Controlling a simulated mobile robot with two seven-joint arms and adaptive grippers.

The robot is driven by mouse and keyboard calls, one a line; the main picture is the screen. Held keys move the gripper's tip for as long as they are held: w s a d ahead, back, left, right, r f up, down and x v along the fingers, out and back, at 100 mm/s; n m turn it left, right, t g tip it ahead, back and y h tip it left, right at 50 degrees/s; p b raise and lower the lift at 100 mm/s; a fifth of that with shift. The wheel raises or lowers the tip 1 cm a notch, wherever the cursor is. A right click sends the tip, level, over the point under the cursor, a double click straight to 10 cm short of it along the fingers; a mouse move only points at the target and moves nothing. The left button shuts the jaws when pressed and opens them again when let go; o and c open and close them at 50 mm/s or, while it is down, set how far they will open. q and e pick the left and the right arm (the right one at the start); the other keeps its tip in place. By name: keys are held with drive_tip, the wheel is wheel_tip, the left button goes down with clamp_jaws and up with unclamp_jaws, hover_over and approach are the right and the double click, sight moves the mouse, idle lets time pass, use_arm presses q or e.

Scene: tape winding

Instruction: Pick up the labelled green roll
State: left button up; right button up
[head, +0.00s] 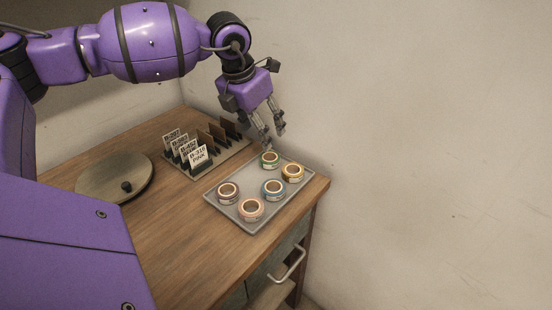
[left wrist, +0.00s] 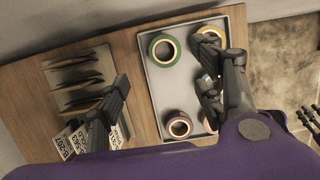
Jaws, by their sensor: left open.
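The green roll (head: 269,159) lies flat at the back of a grey tray (head: 232,214). It has a pale inner ring, and I cannot read any label on it. It also shows in the left wrist view (left wrist: 163,49), in the tray's upper left corner. My left gripper (head: 274,139) is open and empty, pointing down just above and behind the green roll. In the left wrist view its fingers (left wrist: 163,84) are spread wide, with the green roll in the gap beyond them.
A rack of labelled cards (head: 198,157) stands left of the tray. A round disc (head: 112,179) lies farther left. A wall stands behind.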

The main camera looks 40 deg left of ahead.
sight(268, 153)
use_arm(q)
drive_tip(key=x, duration=0.3)
drive_tip(key=shift+w+a+b, duration=0.1)
drive_tip(key=shift+a+b, duration=0.25)
drive_tip(key=shift+d+f, duration=0.15)
drive_tip(key=shift+f, duration=0.1)
drive_tip(key=shift+d+f, duration=0.1)
drive_tip(key=shift+f, duration=0.15)
drive_tip(key=x, duration=0.5)
drive_tip(key=shift+w+d+f+p, duration=0.1)
drive_tip(key=shift+d+f+p, duration=0.25)
drive_tip(key=shift+d+p, duration=0.05)
drive_tip(key=shift+c, duration=0.9)
drive_tip(key=c, duration=0.6)
drive_tip(key=shift+c, duration=0.9)
use_arm(e)
drive_tip(key=shift+w, duration=0.7)
